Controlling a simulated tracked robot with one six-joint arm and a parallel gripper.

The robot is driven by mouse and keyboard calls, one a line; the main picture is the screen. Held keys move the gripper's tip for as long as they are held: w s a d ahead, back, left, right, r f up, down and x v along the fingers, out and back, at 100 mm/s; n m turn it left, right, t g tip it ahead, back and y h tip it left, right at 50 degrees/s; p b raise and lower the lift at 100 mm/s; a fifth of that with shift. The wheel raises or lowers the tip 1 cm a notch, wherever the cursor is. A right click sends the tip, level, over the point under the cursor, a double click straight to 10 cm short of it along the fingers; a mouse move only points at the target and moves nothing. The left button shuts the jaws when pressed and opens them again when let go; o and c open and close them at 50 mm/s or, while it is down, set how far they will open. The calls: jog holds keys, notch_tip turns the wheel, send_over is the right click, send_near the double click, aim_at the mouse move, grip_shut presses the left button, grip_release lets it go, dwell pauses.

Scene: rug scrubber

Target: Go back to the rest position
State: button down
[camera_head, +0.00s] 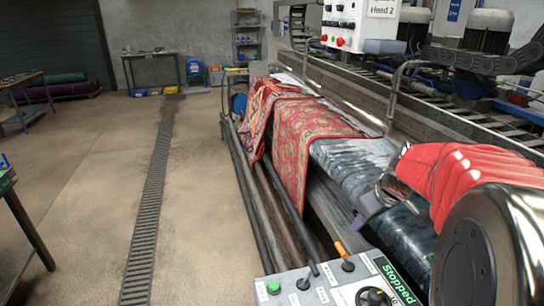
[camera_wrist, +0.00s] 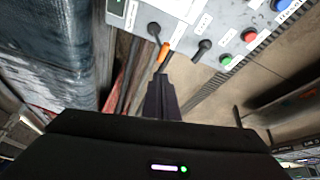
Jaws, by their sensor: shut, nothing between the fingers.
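My gripper (camera_wrist: 161,82) shows in the wrist view as dark fingers pressed together, with nothing held between them. Its tips are just below the orange-handled lever (camera_wrist: 165,52) of the grey control panel (camera_wrist: 187,14) in that picture. I cannot tell how far apart tips and lever are in depth. In the head view the control panel (camera_head: 297,288) is at the bottom edge, with an orange lever (camera_head: 341,250) and a green "Stopped" display (camera_head: 398,283). My red-sleeved arm fills the right side there; I cannot make out the fingertips.
Red patterned rugs (camera_head: 308,135) lie over the machine's rollers, beside long rails. A floor drain grate (camera_head: 150,210) runs along open concrete floor at left. A workbench (camera_head: 22,210) stands at the left edge. A control box (camera_head: 347,25) hangs above the machine.

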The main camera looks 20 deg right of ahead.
jog(key=s+a+r+m, duration=0.1)
jog(key=s+a, duration=0.7)
jog(key=a, duration=0.3)
jog(key=s+a+r+m, duration=0.1)
jog(key=s+a+r, duration=0.1)
jog(key=s+a, duration=0.6)
jog(key=a, duration=0.3)
jog(key=shift+s+a+m+t, duration=0.3)
jog(key=shift+s+a+m, duration=0.05)
jog(key=shift+a+m, duration=0.05)
dwell(0.5)
